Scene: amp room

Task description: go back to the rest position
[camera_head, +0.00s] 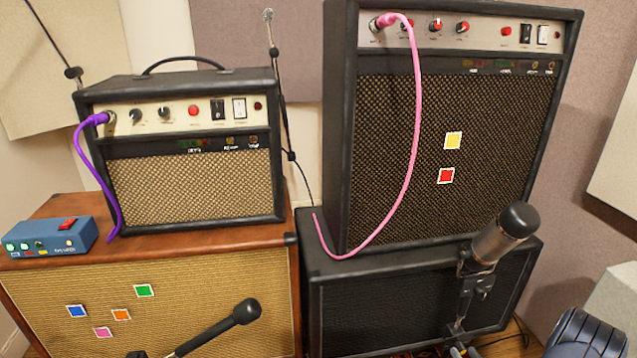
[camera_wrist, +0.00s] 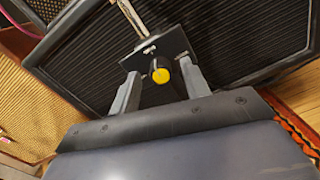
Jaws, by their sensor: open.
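My gripper (camera_wrist: 160,78) shows in the wrist view with its two grey fingers apart. A black knob with a yellow cap (camera_wrist: 161,72) appears between the fingers, mounted on a dark plate at the foot of a metal rod. I cannot tell whether the fingers touch the knob or how far past it they reach. Nothing is visibly held. In the head view the gripper cannot be clearly made out.
A microphone (camera_head: 505,236) on a stand is before the black cabinet (camera_head: 400,300), which bears a tall amp (camera_head: 385,150). A smaller amp (camera_head: 190,185) and blue pedal (camera_head: 45,240) sit on a brown cabinet (camera_head: 200,300). Another microphone (camera_head: 246,311) is in front.

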